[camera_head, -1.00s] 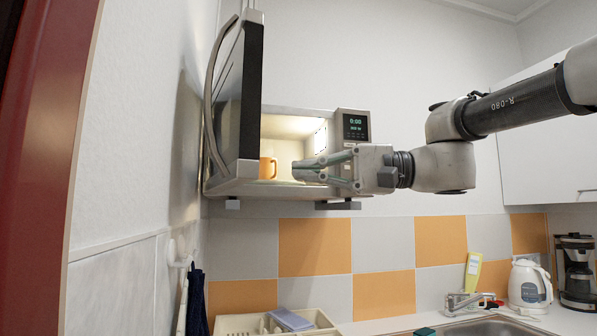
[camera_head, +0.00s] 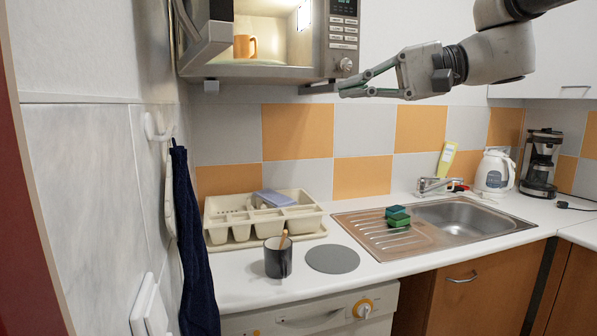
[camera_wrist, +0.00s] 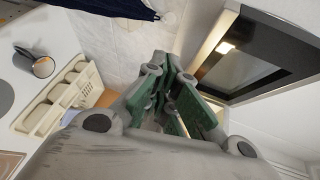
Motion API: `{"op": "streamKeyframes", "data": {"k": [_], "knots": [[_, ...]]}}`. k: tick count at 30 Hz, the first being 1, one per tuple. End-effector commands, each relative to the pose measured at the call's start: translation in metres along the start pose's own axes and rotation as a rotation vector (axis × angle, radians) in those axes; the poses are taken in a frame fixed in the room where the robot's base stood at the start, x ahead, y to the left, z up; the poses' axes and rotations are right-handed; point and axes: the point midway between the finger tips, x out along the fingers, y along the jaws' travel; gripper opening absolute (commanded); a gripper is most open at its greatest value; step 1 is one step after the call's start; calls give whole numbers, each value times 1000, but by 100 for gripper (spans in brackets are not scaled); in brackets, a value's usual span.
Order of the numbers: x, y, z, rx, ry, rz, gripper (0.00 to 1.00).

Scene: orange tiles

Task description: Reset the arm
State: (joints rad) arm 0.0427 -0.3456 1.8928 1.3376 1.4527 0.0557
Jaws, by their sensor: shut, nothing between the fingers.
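My gripper (camera_head: 345,92) is shut and empty. In the head view it is just below and right of the microwave, in front of the tiled wall, pointing left. In the wrist view its green-padded fingers (camera_wrist: 172,100) are together in the middle. The microwave (camera_head: 255,72) hangs at the top with its door (camera_head: 205,35) open to the left and its inside lit. An orange mug (camera_head: 244,46) stands inside it. The microwave also shows at the right of the wrist view (camera_wrist: 262,62).
Below on the white counter are a dish rack (camera_head: 262,222), a dark mug (camera_head: 278,260) with a stick in it, a grey disc (camera_head: 332,259) and a sink (camera_head: 465,218) with green sponges (camera_head: 397,216). A dark blue cloth (camera_head: 193,235) hangs on the left wall. Air above the counter is clear.

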Motion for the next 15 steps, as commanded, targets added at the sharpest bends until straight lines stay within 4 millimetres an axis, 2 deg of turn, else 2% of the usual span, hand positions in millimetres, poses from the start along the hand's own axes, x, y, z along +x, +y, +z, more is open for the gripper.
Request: {"op": "streamKeyframes", "data": {"k": [1, 2, 3, 5, 6, 8, 9, 12, 15], "knots": [[-5, 35, -5, 11, 38, 97, 0], [-11, 59, -7, 12, 65, 167, 0], [-22, 91, -8, 8, 99, 265, 0], [-42, 138, -7, -9, 142, 418, 0], [-58, 168, -4, -28, 166, 521, 0], [-86, 210, 2, -68, 194, 679, 0], [-106, 235, 7, -103, 206, 784, 0], [-158, 286, 23, -211, 216, 1031, 0], [-198, 318, 40, -318, 201, 1220, 0]]}}
